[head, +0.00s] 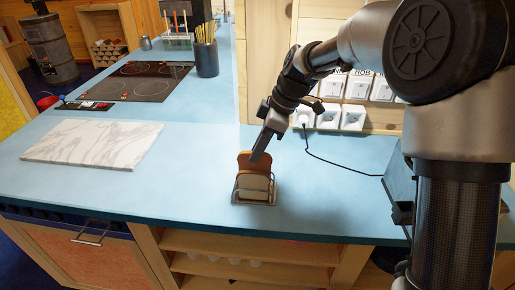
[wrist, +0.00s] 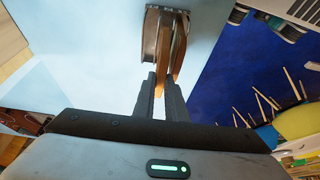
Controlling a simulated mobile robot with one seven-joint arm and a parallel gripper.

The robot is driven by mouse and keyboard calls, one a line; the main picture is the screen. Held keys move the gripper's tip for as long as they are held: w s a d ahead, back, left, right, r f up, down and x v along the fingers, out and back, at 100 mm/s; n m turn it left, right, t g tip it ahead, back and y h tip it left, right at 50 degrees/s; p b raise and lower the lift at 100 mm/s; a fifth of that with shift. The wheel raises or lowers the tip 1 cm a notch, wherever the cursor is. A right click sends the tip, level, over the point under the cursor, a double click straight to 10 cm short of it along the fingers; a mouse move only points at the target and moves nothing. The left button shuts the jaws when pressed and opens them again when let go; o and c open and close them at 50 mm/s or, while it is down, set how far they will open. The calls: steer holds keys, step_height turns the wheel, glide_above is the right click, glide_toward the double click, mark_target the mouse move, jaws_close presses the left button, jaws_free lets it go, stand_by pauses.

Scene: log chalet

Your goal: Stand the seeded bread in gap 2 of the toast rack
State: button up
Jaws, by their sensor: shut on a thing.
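The toast rack (head: 239,198), a small wire rack on a light base, stands on the blue counter near its front edge. A pale slice of bread (head: 252,183) stands upright at its front. A browner slice (head: 245,158), apparently the seeded bread, stands behind it and rises higher. My gripper (head: 255,157) reaches down from the upper right and is shut on the browner slice at its top edge. In the wrist view, the fingertips (wrist: 160,88) meet the edge of a brown slice (wrist: 163,72), with other slices close beside it. Which gap it is in, and whether it touches the base, I cannot tell.
A white marble board (head: 95,142) lies to the left, with a black hob (head: 147,80) and a dark pot of sticks (head: 207,60) behind. Wall sockets (head: 328,116) and a black cable (head: 335,165) are at the right. The counter around the rack is clear.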

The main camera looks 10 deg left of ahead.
steer(key=shift+f+b, duration=1.2)
steer(key=shift+f, duration=0.7)
steer(key=o, duration=0.8)
steer(key=shift+r, duration=0.1)
steer(key=p+v, duration=0.2)
steer(key=v, duration=1.5)
steer(key=shift+r, duration=0.2)
